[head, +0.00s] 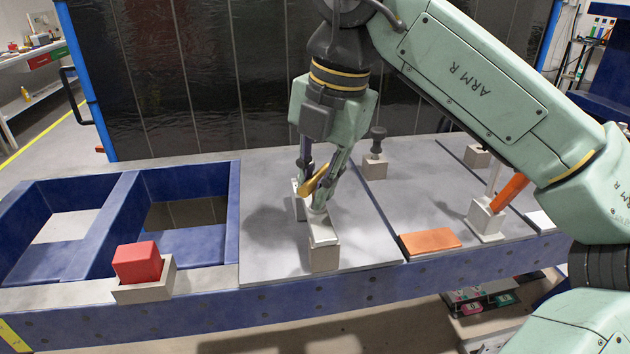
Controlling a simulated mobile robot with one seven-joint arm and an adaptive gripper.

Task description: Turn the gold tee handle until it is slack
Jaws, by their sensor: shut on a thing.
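The gold tee handle (314,181) sits at the top of a pale jig (323,232) on the grey plate, and its bar looks slanted. My gripper (321,186) points down from above and is shut on the handle, with one finger on each side of it. The fingers hide part of the handle and the upper part of the jig. I cannot tell from this view whether the handle is tight or slack.
A red block (137,262) sits in a holder at the front left, beside blue open bays (126,220). To the right are a dark knob (377,140) on a block, an orange plate (430,241) and an orange handle (508,192) on a pale base.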

